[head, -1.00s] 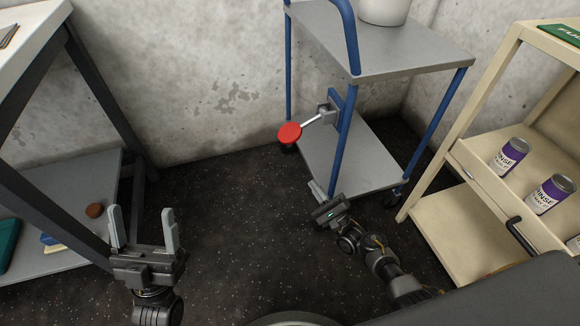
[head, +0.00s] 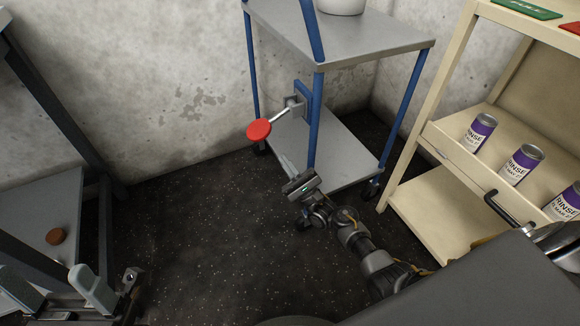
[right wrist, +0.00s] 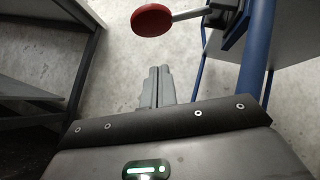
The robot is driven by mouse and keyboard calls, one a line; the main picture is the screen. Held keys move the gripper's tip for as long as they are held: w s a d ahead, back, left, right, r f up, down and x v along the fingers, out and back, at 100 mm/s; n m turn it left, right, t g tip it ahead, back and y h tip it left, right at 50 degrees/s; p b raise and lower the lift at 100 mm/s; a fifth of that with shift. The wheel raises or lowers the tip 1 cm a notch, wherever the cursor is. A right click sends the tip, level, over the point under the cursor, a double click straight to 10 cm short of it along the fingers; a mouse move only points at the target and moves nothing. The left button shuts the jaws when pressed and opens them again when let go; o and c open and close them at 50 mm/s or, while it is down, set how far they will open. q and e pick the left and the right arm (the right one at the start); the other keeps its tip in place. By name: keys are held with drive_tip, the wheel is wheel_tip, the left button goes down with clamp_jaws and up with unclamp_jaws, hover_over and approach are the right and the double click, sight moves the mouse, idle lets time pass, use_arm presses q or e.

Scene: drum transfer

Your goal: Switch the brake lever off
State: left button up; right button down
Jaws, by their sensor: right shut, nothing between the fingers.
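The brake lever has a red round knob (head: 259,131) on a pale rod, joined to a bracket (head: 297,103) on the blue trolley post. The lever sticks out to the left and slopes slightly down. In the right wrist view the red knob (right wrist: 151,19) is at the top, beyond the fingertips. My right gripper (head: 285,163) is shut and empty, below and slightly right of the knob, apart from it; its closed fingers (right wrist: 157,72) show in the wrist view. My left gripper (head: 58,282) is at the bottom left, fingers apart, partly cut off by the frame.
The blue-framed trolley (head: 350,42) has grey shelves and a white container (head: 341,5) on top. A cream shelf unit (head: 425,185) with several purple-labelled cans stands at right. A dark-framed bench (head: 50,110) is at left. Dark floor between is clear.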

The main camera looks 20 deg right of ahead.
sight(272, 121)
drive_tip(key=w+a+r, duration=0.3)
drive_tip(key=r, duration=0.4)
drive_tip(key=shift+w+a, duration=0.35)
drive_tip(key=shift+w, duration=0.05)
drive_tip(key=shift+r, duration=0.1)
